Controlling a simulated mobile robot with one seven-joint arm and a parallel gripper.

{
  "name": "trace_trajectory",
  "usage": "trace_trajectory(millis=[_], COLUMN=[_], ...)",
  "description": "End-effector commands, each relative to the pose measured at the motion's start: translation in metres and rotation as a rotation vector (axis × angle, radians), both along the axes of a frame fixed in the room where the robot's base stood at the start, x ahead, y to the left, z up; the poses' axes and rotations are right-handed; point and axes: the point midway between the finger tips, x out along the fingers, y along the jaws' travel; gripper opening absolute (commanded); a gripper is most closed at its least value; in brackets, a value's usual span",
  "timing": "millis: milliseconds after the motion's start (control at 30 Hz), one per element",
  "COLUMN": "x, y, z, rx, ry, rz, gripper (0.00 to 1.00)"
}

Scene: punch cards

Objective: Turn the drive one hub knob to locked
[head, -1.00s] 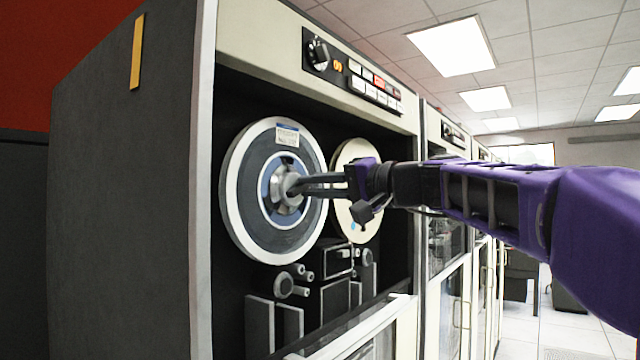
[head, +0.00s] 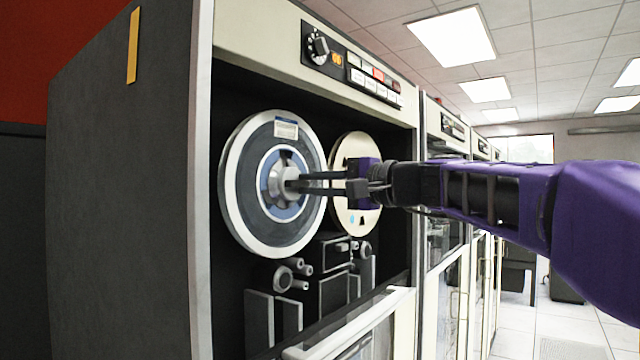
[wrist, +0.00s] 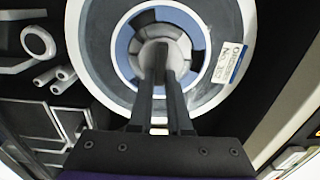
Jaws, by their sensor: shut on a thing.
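The hub knob (head: 277,185) is a grey piece at the centre of the left tape reel (head: 240,215) on the nearest drive. The reel is dark with a white rim, a blue inner ring and a paper label (head: 286,129) at its top. My gripper (head: 294,183) reaches in from the right with its fingers shut on the hub knob. In the wrist view, the two dark fingers (wrist: 159,88) close on the middle of the knob (wrist: 150,48), and their tips hide part of it. I cannot read any locked mark on the hub.
A cream reel (head: 341,160) sits right of the hub, behind my gripper. A control panel (head: 352,68) with a dial and buttons is above. Rollers and guides (head: 283,278) are below. The cabinet's pale side edge (head: 201,200) stands left, and a lowered glass door (head: 350,335) is in front.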

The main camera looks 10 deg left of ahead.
Motion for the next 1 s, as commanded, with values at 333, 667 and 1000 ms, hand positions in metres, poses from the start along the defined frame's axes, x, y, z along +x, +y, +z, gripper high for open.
trace_trajectory(millis=[333, 667, 1000], x=[0.000, 0.000, -0.016], y=[0.000, 0.000, -0.041], z=[0.000, 0.000, -0.004], rx=[0.001, 0.000, 0.000], ry=[-0.001, -0.001, -0.004], rz=[-0.001, 0.000, -0.006], gripper=[0.34, 0.46, 0.46])
